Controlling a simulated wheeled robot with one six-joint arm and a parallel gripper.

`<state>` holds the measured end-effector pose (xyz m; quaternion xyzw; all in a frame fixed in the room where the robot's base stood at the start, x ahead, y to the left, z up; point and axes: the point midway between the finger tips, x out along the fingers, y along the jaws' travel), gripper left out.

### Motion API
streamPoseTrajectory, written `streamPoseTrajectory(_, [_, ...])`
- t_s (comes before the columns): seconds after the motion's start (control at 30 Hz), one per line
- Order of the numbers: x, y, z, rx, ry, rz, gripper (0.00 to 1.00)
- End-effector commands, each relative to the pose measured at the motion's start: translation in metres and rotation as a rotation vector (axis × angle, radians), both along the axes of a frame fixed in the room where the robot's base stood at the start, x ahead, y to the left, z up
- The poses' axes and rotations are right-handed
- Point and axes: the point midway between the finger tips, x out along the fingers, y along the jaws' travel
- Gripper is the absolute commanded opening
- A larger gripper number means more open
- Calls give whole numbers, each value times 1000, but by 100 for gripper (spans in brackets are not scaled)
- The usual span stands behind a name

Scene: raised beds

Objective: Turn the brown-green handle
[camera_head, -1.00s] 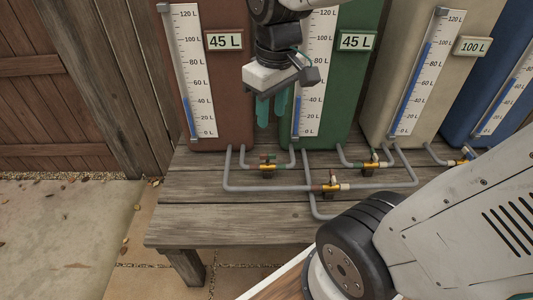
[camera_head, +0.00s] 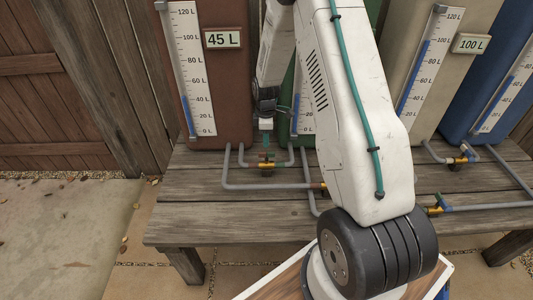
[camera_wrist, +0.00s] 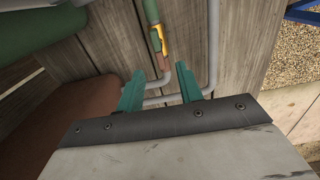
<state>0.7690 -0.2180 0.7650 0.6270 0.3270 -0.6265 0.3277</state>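The brown-green valve (camera_head: 267,165), a small brass fitting with a red and green top, sits on the grey pipe between the brown tank (camera_head: 232,80) and the green tank (camera_head: 290,90). In the wrist view the valve (camera_wrist: 158,40) shows yellow between green and brown sections, beyond my fingertips. My gripper (camera_wrist: 160,88) has its two teal fingers apart, with nothing held between them. In the head view my gripper (camera_head: 266,143) points down just above the valve. Whether a finger touches the handle cannot be told.
Grey pipes (camera_head: 250,187) run over the wooden bench (camera_head: 215,215). Other brass valves sit at the right (camera_head: 455,161) and front right (camera_head: 437,209). A beige tank (camera_head: 435,90) and a blue tank (camera_head: 500,85) stand at the right. My arm covers much of the green tank and the middle pipes.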

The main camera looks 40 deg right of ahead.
Motion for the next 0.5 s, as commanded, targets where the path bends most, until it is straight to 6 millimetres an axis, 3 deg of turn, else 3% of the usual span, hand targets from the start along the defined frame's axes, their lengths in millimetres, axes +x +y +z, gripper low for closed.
streamPoseTrajectory(0.5, [1,-3,-73,1,3,15,36])
